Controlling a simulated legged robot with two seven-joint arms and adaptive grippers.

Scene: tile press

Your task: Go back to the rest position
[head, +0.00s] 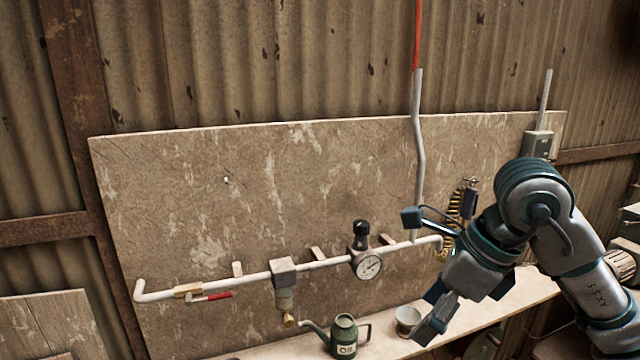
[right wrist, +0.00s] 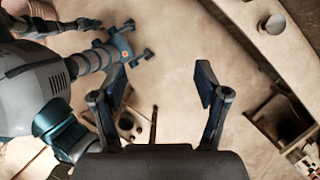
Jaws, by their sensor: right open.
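My right gripper (head: 422,270) is at the right of the head view, in front of the board's lower right part. Its two fingers are spread wide, with nothing between them. In the right wrist view my right gripper (right wrist: 162,85) also shows open and empty, above a pale floor or surface. What appears to be my left gripper (right wrist: 130,45) is small at the upper left of the right wrist view; its jaw state is unclear. The head view does not show it.
A board (head: 230,190) carries a pipe with a red-handled valve (head: 215,296), a filter (head: 285,285) and a gauge (head: 368,267). A green oil can (head: 345,337) and a pale cup (head: 408,318) stand on the bench (head: 535,287) below, close to my right gripper.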

